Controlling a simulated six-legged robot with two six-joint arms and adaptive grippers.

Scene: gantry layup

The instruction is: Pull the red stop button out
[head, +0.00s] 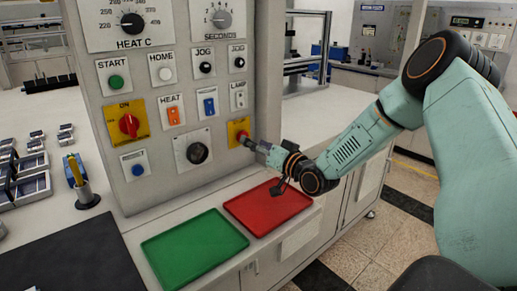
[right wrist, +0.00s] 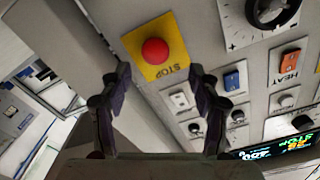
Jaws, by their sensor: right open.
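The red stop button (right wrist: 155,51) sits on a yellow plate marked STOP (right wrist: 177,69) in the right wrist view. In the head view, the yellow plate (head: 236,127) is at the lower right of the grey panel, with the button mostly hidden by my right gripper. My right gripper (head: 247,140) points at the plate from the right. In the right wrist view its two dark fingers (right wrist: 160,72) are open, one to each side below the button, with nothing between them. Whether they touch the panel I cannot tell. My left gripper is not in view.
The grey panel (head: 115,194) carries several other controls, including a red rotary switch (head: 129,124) on yellow, a black knob (head: 197,153) and a blue rocker (head: 209,106). A red tray (head: 255,208) and a green tray (head: 195,250) lie on the ledge below.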

